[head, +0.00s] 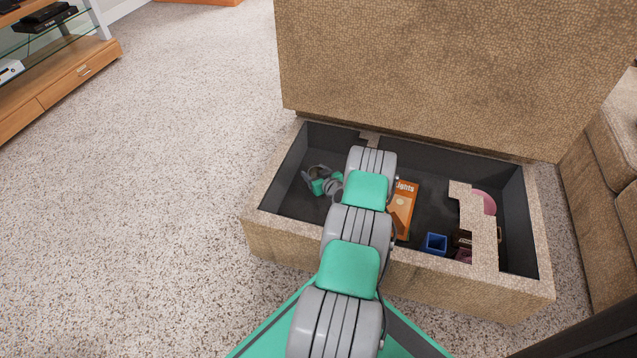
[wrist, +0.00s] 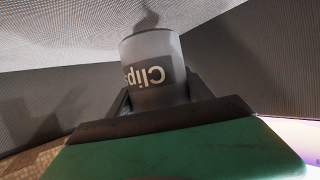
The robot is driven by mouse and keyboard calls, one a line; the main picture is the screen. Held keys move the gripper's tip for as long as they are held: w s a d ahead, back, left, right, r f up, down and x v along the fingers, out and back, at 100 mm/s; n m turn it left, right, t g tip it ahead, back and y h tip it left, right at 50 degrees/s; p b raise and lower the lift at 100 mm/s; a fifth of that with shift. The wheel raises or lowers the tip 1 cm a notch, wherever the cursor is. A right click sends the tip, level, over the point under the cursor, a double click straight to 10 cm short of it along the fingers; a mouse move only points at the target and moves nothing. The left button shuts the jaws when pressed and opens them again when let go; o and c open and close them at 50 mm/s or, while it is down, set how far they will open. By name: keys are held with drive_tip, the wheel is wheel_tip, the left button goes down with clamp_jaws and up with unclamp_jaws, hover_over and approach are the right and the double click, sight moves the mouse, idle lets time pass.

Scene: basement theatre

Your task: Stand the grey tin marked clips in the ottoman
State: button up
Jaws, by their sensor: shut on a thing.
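The grey tin (wrist: 150,88) fills the middle of the wrist view, with a dark label band reading "Clips" upside down in the picture. My gripper (wrist: 154,99) is shut on it, one finger on each side. The tin's far end is close to a light grey surface with a small shadow beside it; I cannot tell whether they touch. In the head view the ottoman (head: 300,242) stands open with its lid (head: 430,70) raised. My gripper (head: 318,180) is inside its left part, and my arm hides much of the middle. The tin is not clear there.
Inside the ottoman, an orange box marked "Lights" (head: 407,203) lies right of my arm. A blue open container (head: 435,243), a tan piece (head: 483,235) and a pink thing (head: 488,203) are farther right. Dark floor shows bare around my gripper at the left.

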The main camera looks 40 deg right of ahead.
sight(313, 177)
wheel_tip(313, 177, down, 3)
drive_tip(key=shift+b, duration=0.5)
drive_tip(key=shift+r, duration=0.2)
drive_tip(key=o, duration=1.4)
drive_tip(key=shift+f, duration=0.2)
drive_tip(key=shift+c, duration=0.2)
